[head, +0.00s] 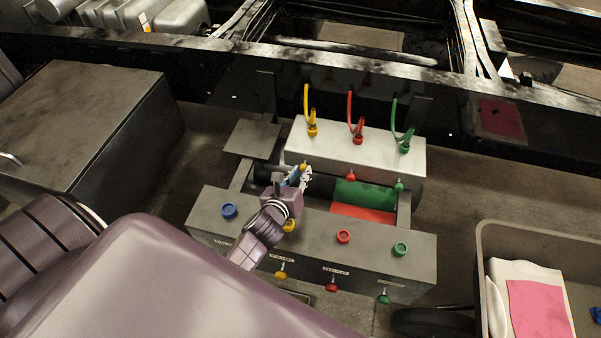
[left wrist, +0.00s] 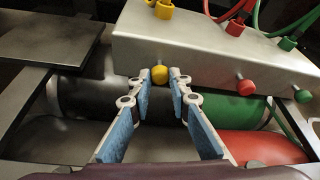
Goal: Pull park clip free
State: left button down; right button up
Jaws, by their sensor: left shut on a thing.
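The park clip appears to be a small yellow knob on the front face of a light metal block; it shows between my fingertips in the left wrist view (left wrist: 159,75). My left gripper (head: 302,174) has come in over the dark front box and reaches the block. In the left wrist view its blue-padded fingers (left wrist: 160,79) close on the yellow knob's two sides, with the knob at the very tips. The knob is still at the block's face. My right gripper is not in view.
The metal block (head: 370,148) also carries red (head: 351,176) and green (head: 399,186) knobs, with yellow, red and green hoses on top. The front box (head: 365,260) has coloured caps and knobs. Black, green and red cylinders lie below my fingers. A grey bin (head: 484,260) stands at right.

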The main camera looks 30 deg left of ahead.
pick_arm(q)
jog(key=shift+s+d+p, duration=0.25)
jog(key=shift+s+p, duration=0.1)
jog(key=shift+s, duration=0.45)
jog(key=shift+f, duration=0.1)
jog(key=c, duration=1.8)
grip_release()
jog(key=shift+o, duration=0.2)
jog(key=v, duration=1.2)
jog(key=shift+s, duration=0.1)
